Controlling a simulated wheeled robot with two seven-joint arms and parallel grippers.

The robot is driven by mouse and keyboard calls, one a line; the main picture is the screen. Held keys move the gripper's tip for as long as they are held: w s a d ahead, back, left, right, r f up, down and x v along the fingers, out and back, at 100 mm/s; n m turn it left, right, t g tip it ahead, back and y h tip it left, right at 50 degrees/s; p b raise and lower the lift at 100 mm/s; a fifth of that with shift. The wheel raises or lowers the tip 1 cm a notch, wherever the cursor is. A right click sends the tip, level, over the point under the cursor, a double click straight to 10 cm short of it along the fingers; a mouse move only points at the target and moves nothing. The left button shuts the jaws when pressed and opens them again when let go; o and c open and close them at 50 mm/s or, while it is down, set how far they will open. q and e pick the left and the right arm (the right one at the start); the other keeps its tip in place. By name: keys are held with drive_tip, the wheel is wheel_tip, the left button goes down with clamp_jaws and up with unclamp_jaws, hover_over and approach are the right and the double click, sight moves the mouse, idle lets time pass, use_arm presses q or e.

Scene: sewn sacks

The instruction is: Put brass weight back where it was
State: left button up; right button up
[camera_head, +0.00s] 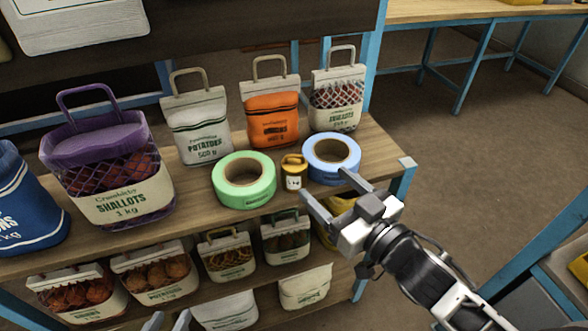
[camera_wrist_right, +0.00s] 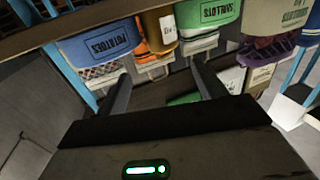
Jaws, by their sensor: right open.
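The brass weight (camera_head: 294,172), a small yellow-brass cylinder with a pale label, stands upright on the upper shelf between the green tape roll (camera_head: 244,180) and the blue tape roll (camera_head: 331,158). It also shows between the two rolls in the wrist view (camera_wrist_right: 158,27), which is upside down. My right gripper (camera_head: 323,182) is open and empty. Its fingers point toward the shelf's front edge near the weight and the blue roll, and it appears apart from the weight. My left gripper (camera_head: 168,321) shows only its separated fingertips at the bottom edge.
Behind the rolls stand a white potatoes sack (camera_head: 196,122), an orange sack (camera_head: 271,112) and a net shallots sack (camera_head: 337,97). A purple shallots sack (camera_head: 108,165) stands left. Several small sacks fill the lower shelf. A blue post (camera_head: 402,185) bounds the right end.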

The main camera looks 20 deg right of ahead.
sight(295, 158)
drive_tip(key=shift+a+f+x, duration=0.1)
drive_tip(key=shift+f+x, duration=0.05)
drive_tip(key=shift+x, duration=1.45)
drive_tip(key=shift+a+f+x, duration=0.1)
drive_tip(key=shift+a+x, duration=0.05)
drive_tip(key=shift+x, duration=1.4)
drive_tip(key=shift+a+f+x, duration=0.1)
drive_tip(key=shift+f+x, duration=0.05)
drive_tip(key=shift+x, duration=1.45)
drive_tip(key=shift+s, duration=0.15)
drive_tip(key=c, duration=1.4)
drive_tip(key=shift+r, duration=0.25)
clamp_jaws()
drive_tip(key=shift+r, duration=0.15)
